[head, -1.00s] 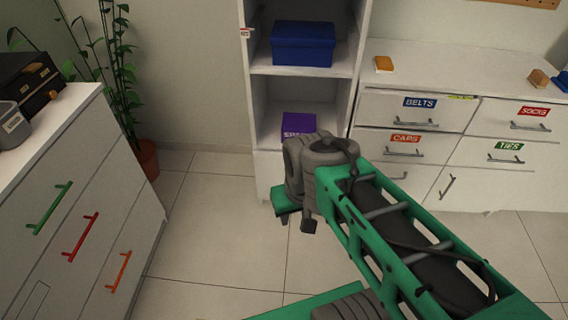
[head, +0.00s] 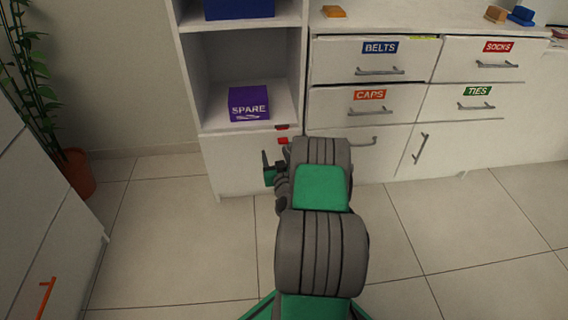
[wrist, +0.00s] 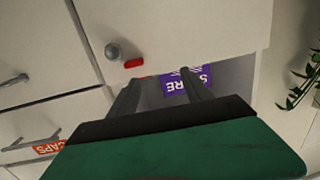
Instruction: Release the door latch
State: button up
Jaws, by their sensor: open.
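The latch appears as a small red piece (head: 283,140) on the white lower door (head: 236,164) under the open shelves. A second red bit (head: 282,127) sits just above it, at the shelf edge. In the wrist view, which is turned over, a red piece (wrist: 133,63) lies on a white panel beside a round grey knob (wrist: 112,50). My gripper (head: 268,168) is in front of the lower door, below and left of the red pieces. In the wrist view my gripper (wrist: 158,80) has its two dark fingers apart with nothing between them. Contact cannot be told.
A purple SPARE box (head: 249,103) stands on the shelf above the door, and a blue box (head: 239,8) is higher up. Labelled drawers with grey handles (head: 380,71) are at the right. An orange-handled cabinet (head: 40,270) is at the left. The tiled floor between is clear.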

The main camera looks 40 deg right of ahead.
aim_at(283, 142)
jog(key=s+d+f+m+h, duration=0.1)
jog(key=s+d+f+h, duration=0.1)
jog(key=s+d, duration=0.1)
jog(key=x, duration=0.8)
jog(key=shift+b, duration=0.4)
jog(key=shift+r, duration=0.1)
jog(key=shift+a, duration=0.1)
grip_shut()
